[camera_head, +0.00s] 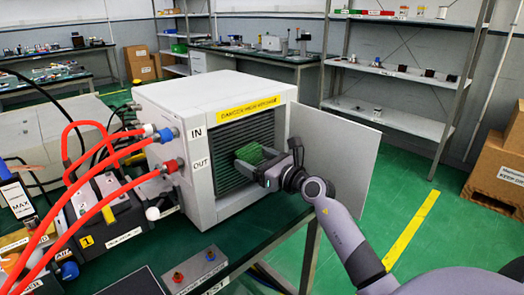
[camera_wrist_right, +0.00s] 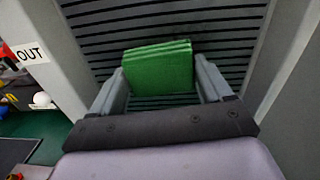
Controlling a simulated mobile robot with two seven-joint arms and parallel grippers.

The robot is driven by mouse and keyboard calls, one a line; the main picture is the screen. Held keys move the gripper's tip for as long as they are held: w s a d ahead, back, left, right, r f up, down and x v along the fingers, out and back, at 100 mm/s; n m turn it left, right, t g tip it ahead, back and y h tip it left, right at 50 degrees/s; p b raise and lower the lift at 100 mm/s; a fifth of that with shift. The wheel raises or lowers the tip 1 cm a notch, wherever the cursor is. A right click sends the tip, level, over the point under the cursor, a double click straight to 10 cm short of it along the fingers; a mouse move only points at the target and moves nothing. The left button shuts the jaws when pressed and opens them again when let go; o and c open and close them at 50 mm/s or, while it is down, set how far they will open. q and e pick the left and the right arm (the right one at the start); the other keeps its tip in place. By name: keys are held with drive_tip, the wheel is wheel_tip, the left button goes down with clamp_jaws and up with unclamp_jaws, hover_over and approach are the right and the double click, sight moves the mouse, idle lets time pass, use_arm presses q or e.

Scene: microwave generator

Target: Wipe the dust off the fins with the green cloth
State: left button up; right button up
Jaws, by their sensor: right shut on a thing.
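The fins (camera_head: 262,136) are dark horizontal slats in the open front of the white generator box (camera_head: 190,100). They also fill the upper part of the right wrist view (camera_wrist_right: 215,30). My right gripper (camera_head: 262,165) is shut on the folded green cloth (camera_head: 252,153) in front of the fins. In the right wrist view the cloth (camera_wrist_right: 158,68) sits between the two fingers, close against the fins; I cannot tell whether it touches them. The cloth and gripper hide part of the lower fins. I cannot make out dust clearly. My left gripper is not in view.
The generator's door (camera_head: 335,160) stands open to the right, close beside my right arm. Red hoses (camera_head: 110,190) run to the box's left side. A grey block (camera_head: 196,270) sits on the green table in front. Shelves (camera_head: 395,70) stand behind.

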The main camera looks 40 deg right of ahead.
sight(261, 149)
drive_tip(key=shift+a+p, duration=0.3)
drive_tip(key=shift+a, duration=0.45)
drive_tip(key=shift+s+a+r+p, duration=0.1)
drive_tip(key=shift+s+a+p, duration=0.05)
drive_tip(key=shift+a+p, duration=0.85)
drive_tip(key=shift+s+a+p, duration=0.1)
drive_tip(key=shift+a+p, duration=0.65)
drive_tip(key=shift+a, duration=0.3)
drive_tip(key=shift+s+d+r+p, duration=0.1)
drive_tip(key=shift+r+p, duration=0.8)
drive_tip(key=shift+p, duration=0.15)
drive_tip(key=shift+d+f+b, duration=0.2)
drive_tip(key=shift+d+b, duration=0.15)
drive_tip(key=shift+d, duration=0.05)
drive_tip(key=shift+w+d+b, duration=0.25)
drive_tip(key=shift+d+b, duration=0.3)
drive_tip(key=shift+d, duration=0.6)
drive_tip(key=shift+d+r, duration=0.1)
drive_tip(key=shift+d, duration=0.45)
drive_tip(key=shift+w+d+b, duration=0.15)
drive_tip(key=shift+d+b, duration=1.1)
drive_tip(key=shift+d, duration=0.7)
drive_tip(key=d+b, duration=0.3)
drive_tip(key=d, duration=0.1)
drive_tip(key=shift+w, duration=0.2)
drive_tip(key=shift+r, duration=0.1)
